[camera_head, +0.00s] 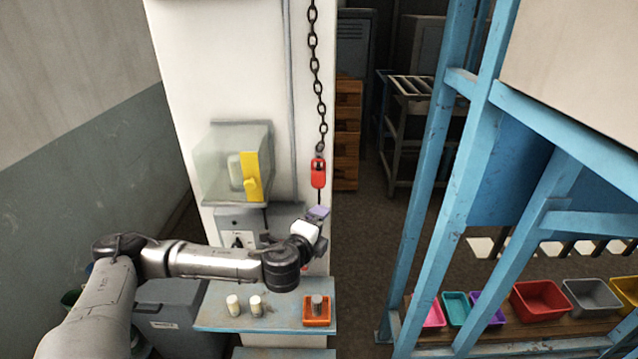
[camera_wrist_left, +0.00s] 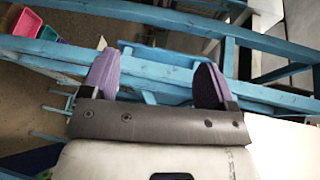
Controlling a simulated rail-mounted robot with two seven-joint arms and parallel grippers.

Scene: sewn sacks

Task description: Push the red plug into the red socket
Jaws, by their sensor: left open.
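A red piece (camera_head: 318,172) with a dark top hangs at the end of a chain in front of the white pillar; I cannot tell whether it is the plug or the socket. On the blue shelf below, an orange-red square holder (camera_head: 317,322) has a grey metal cylinder (camera_head: 317,303) upright in it. My left gripper (camera_head: 318,213) is just below the hanging red piece, apart from it. In the left wrist view, its purple fingers (camera_wrist_left: 155,85) are spread and empty. A sliver of red shows behind my left wrist, mostly hidden. My right gripper is not in view.
Two pale cylinders (camera_head: 244,305) stand on the blue shelf (camera_head: 212,322). A blue steel frame (camera_head: 440,200) and several coloured bins (camera_head: 540,300) are at right.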

